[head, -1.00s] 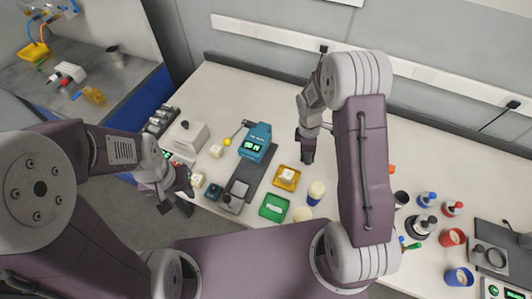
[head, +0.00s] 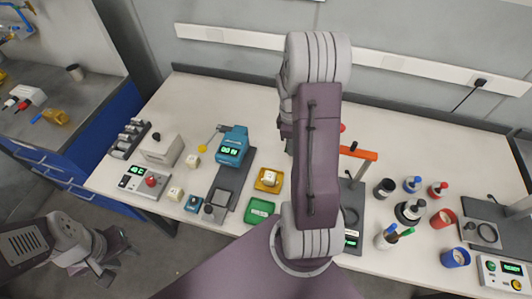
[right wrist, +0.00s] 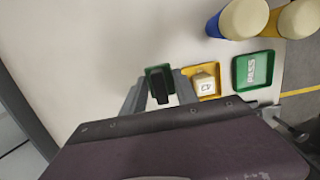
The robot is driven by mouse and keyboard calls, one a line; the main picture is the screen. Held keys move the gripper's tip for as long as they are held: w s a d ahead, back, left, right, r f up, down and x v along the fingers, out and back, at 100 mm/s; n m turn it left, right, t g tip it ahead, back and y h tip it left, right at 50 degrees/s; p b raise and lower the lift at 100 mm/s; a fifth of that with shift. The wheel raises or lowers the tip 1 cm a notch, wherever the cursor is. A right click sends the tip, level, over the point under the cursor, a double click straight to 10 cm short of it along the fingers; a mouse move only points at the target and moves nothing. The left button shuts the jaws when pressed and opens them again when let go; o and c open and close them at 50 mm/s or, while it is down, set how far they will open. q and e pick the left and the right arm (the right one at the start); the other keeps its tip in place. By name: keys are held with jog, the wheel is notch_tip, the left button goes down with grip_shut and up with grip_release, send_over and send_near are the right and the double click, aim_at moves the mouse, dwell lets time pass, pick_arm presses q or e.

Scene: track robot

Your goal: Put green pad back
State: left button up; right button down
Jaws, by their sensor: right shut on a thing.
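A small dark green pad with a black middle (right wrist: 160,86) is between the fingers of my right gripper (right wrist: 160,92), which is shut on it above the white bench. In the head view my right gripper (head: 286,130) is mostly hidden behind my forearm, and the pad cannot be made out. A green tray with white lettering (right wrist: 254,69) lies beside a yellow tray (right wrist: 214,94) holding a white cube (right wrist: 205,83). In the head view the green tray (head: 260,211) is in front of the yellow one. My left gripper (head: 118,257) is open and empty, off the bench at lower left.
A blue device (head: 233,146) stands left of the trays. A white box (head: 161,150) and a control panel (head: 143,182) are further left. Cups and bottles (head: 410,212) stand right of my arm. The back of the bench is clear.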

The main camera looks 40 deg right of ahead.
send_over(268, 155)
jog(key=f, duration=0.6)
jog(key=shift+w+p, duration=0.2)
jog(key=shift+p, duration=0.2)
notch_tip(268, 155, down, 4)
jog(key=shift+f, duration=0.1)
jog(key=c, duration=0.9)
grip_release()
jog(key=shift+f, duration=0.1)
jog(key=shift+c, duration=0.2)
